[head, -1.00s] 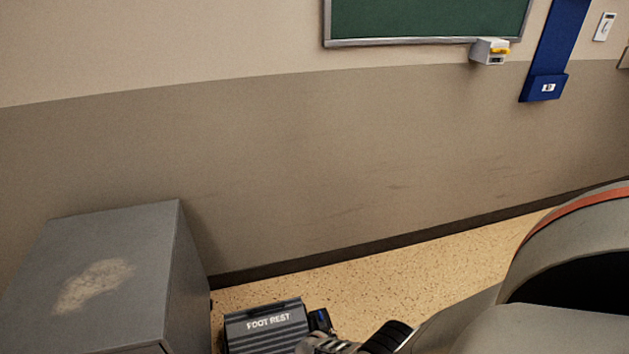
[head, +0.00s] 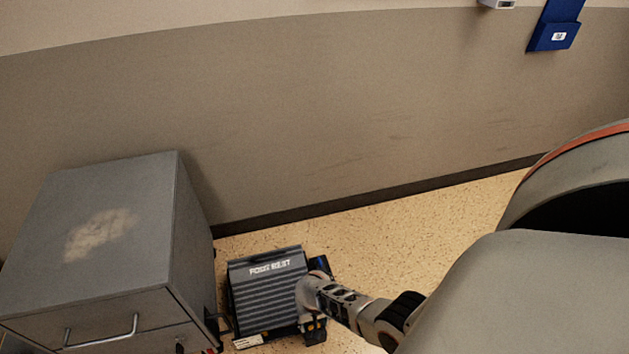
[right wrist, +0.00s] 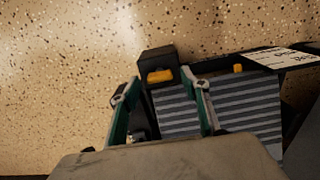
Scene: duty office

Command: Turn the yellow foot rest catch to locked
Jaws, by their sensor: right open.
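The grey ribbed foot rest (head: 266,292) stands on the floor beside the metal cabinet; it also fills the right of the right wrist view (right wrist: 225,108). The yellow catch (right wrist: 160,76) sits on a black block at the foot rest's corner in the right wrist view. A smaller yellow piece (right wrist: 238,68) shows farther right along the edge. My right gripper (right wrist: 161,80) is open, its two green-sided fingers on either side of the catch in the picture. I cannot tell whether they touch it. In the head view my right arm largely covers that corner. My left gripper is not in view.
A grey cabinet (head: 110,245) with a drawer handle stands close on the foot rest's left. A white label (right wrist: 283,58) lies along the foot rest's edge. The wall (head: 300,120) is behind. Speckled floor (head: 400,230) to the right is clear.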

